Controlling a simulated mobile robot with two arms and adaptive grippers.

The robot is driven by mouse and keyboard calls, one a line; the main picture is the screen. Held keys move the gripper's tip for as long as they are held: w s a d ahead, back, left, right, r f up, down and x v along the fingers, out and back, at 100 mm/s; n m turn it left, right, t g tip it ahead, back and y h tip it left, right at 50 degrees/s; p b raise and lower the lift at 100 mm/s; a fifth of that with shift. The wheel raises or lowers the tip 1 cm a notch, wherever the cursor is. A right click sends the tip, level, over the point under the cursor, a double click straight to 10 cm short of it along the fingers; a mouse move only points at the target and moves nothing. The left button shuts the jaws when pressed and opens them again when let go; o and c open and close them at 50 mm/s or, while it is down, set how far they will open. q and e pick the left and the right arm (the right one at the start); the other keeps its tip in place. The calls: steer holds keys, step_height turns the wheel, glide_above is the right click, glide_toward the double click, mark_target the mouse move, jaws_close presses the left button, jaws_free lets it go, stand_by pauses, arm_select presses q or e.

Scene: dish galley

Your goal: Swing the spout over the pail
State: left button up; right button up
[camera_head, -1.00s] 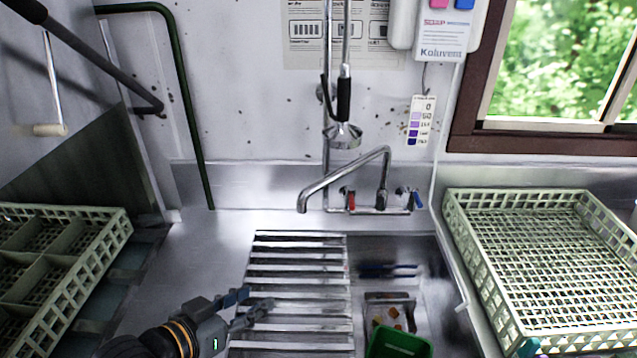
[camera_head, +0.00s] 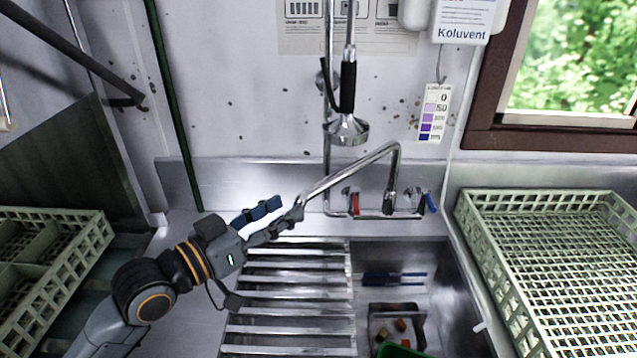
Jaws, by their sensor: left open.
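The chrome spout (camera_head: 350,172) rises from the faucet behind the sink and reaches left, its outlet end over the slatted rack. My left gripper (camera_head: 285,212) is open at the outlet end of the spout. One finger overlaps the spout tip in the picture; I cannot tell whether it touches. The green pail (camera_head: 398,350) is at the bottom edge of the view, in the sink basin to the right of the rack, mostly cut off. My right gripper is not in view.
A slatted metal rack (camera_head: 290,310) covers the left of the sink. A spray head (camera_head: 346,130) hangs above the spout. Red (camera_head: 355,203) and blue (camera_head: 431,203) tap handles flank its base. Pale crates stand at left (camera_head: 85,222) and right (camera_head: 500,270). A scrap tray (camera_head: 397,310) lies in the basin.

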mark_target(319, 189)
arm_select(q)
steer(key=p+x, duration=0.2)
steer(key=x, duration=0.6)
steer(key=shift+w+d+f, duration=0.1)
steer(key=shift+w+d, duration=0.35)
steer(key=shift+w, duration=0.1)
jaws_close()
